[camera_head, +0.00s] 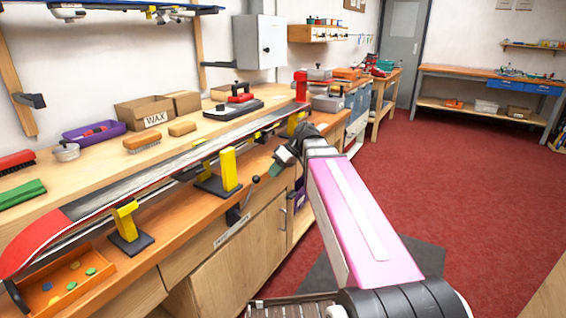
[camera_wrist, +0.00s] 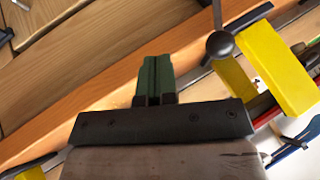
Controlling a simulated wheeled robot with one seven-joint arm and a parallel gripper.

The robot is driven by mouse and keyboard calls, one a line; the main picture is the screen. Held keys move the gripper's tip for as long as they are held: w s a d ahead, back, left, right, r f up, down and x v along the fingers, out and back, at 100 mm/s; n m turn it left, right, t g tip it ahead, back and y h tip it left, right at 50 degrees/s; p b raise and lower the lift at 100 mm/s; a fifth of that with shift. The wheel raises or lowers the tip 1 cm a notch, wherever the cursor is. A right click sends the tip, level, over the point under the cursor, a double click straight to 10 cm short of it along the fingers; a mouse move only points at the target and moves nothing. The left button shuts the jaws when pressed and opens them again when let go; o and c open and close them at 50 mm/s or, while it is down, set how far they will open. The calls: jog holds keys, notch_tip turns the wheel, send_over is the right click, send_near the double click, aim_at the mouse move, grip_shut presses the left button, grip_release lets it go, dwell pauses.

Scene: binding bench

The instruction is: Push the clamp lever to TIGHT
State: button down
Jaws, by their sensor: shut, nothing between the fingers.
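The clamp lever (camera_head: 245,194) is a thin rod with a black ball knob (camera_head: 256,179), at the bench's front edge beside a yellow ski support (camera_head: 229,169). In the wrist view the knob (camera_wrist: 220,45) sits to the right of and above my fingertips, its rod running up out of the picture. My gripper (camera_head: 276,169) has green fingers, shut and empty, just right of the knob in the head view. In the wrist view the fingertips (camera_wrist: 156,62) show apart from the knob. No TIGHT marking is readable.
A ski (camera_head: 150,178) with a red tip lies along the bench on yellow supports, one (camera_head: 126,221) nearer the left. An orange tray (camera_head: 62,285) with small coloured pieces sits at the lower left. Brushes and a WAX box (camera_head: 146,113) stand behind. Red floor (camera_head: 470,180) is open at right.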

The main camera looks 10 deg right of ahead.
jog(key=shift+s+a+r, duration=0.1)
jog(key=shift+s+a, duration=0.55)
jog(key=shift+a, duration=0.2)
jog(key=shift+s+a+r, duration=0.1)
jog(key=shift+s+a, duration=0.5)
jog(key=shift+a, duration=0.25)
